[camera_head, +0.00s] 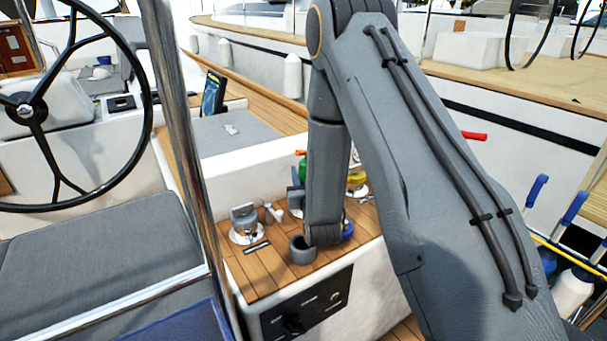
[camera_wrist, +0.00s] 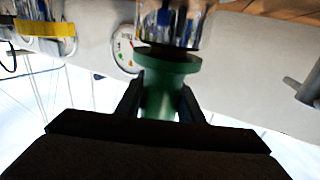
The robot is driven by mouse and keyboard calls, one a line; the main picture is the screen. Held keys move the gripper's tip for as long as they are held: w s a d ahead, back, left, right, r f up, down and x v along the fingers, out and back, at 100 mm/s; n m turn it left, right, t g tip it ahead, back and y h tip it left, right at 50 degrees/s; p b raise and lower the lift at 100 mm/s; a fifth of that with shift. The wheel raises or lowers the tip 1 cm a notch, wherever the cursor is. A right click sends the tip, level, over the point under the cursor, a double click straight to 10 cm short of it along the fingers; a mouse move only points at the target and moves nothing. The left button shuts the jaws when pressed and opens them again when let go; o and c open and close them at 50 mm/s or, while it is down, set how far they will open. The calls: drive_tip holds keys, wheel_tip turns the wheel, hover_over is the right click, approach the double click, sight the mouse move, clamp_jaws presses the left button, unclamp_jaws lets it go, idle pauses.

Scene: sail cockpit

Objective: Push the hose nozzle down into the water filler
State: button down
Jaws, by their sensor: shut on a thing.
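A green hose nozzle (camera_wrist: 160,82) with a wide flange is between the two dark fingers of my gripper (camera_wrist: 162,98), which is shut on it. In the wrist view a shiny, reflective cylinder (camera_wrist: 172,25) meets the flange side of the nozzle. I cannot tell whether this is the water filler, or how deep the nozzle sits. My arm hides most of that spot in the head view.
A chrome fitting (camera_head: 245,222) with a grey cap stands on the wooden ledge (camera_head: 262,280). A grey cup-like part (camera_head: 302,250) and a blue part (camera_head: 347,230) are nearby. A yellow piece (camera_head: 357,178) is behind my arm. A round gauge (camera_wrist: 125,48) shows beside the nozzle. A steel post (camera_head: 180,120) rises left.

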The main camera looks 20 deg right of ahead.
drive_tip(key=shift+f+b, duration=0.35)
drive_tip(key=shift+f, duration=0.15)
drive_tip(key=c, duration=1.5)
unclamp_jaws()
drive_tip(key=shift+s+a+p, duration=0.15)
drive_tip(key=shift+s+p, duration=0.2)
drive_tip(key=shift+s, duration=1.5)
drive_tip(key=shift+s+a+p, duration=0.15)
drive_tip(key=shift+s+p, duration=0.25)
drive_tip(key=shift+s, duration=1.4)
drive_tip(key=shift+s+a+p, duration=0.15)
drive_tip(key=shift+s+p, duration=0.2)
drive_tip(key=shift+s, duration=1.5)
